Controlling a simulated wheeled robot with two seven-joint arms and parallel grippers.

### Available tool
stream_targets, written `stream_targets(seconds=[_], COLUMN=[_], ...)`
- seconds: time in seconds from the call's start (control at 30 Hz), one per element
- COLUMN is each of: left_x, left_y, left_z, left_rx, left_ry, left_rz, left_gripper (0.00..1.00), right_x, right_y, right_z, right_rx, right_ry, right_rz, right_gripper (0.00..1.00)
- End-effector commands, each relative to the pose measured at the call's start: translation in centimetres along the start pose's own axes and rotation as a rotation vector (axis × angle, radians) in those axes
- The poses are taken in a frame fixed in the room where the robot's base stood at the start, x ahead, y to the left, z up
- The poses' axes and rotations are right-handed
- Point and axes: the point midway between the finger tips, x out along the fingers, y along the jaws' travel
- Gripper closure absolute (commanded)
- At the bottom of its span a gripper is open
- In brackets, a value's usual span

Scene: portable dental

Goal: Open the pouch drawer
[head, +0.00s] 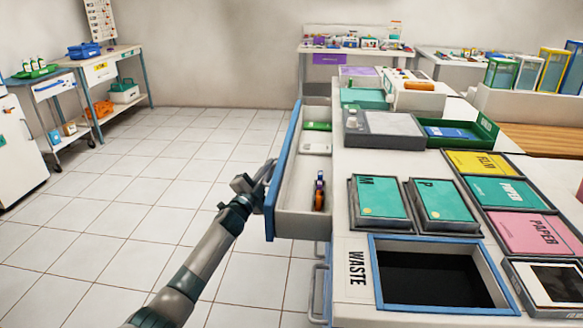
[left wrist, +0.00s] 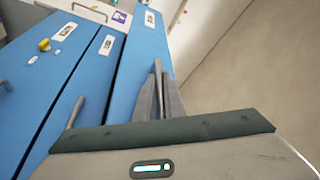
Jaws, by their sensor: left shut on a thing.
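A drawer with a blue front edge (head: 284,172) stands pulled out from the left side of the white counter (head: 350,145). Inside it are a green item (head: 317,126), a white item near it, and a small orange and purple item (head: 319,192) at the near end. My left gripper (head: 262,176) is at the outer face of the drawer front, shut on its handle, which is mostly hidden. In the left wrist view its fingers (left wrist: 159,95) are close together against the blue front (left wrist: 142,62), which bears a white label. My right gripper is not in view.
The counter holds teal boxes marked M (head: 378,200) and P (head: 443,203), a waste opening (head: 430,280), and several labelled trays. The tiled floor (head: 170,190) left of the drawer is clear. A trolley (head: 60,110) stands far left.

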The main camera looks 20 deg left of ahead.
Motion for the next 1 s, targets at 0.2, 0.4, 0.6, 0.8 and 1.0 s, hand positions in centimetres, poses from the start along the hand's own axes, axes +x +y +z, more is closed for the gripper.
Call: stream_targets(seconds=[0.2,0.4,0.6,0.8,1.0], left_x=[-1.5,-2.3,-2.5,-2.5,-2.4], left_y=[-2.6,-3.8,-4.0,-4.0,-4.0], left_z=[3.9,5.6,6.1,6.1,6.0], left_rx=[0.003,0.000,-0.001,-0.001,-0.001], left_ry=[-0.004,-0.004,-0.002,-0.002,-0.002], left_rz=[0.002,0.002,0.002,0.002,0.002], left_gripper=[1.00,1.00,1.00,1.00,0.83], right_x=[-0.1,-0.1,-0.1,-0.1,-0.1], right_y=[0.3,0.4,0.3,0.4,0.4], right_z=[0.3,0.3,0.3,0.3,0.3], right_rx=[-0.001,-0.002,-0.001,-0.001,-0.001], right_ry=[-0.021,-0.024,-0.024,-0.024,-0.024], right_rz=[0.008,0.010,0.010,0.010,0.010], right_gripper=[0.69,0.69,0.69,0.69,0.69])
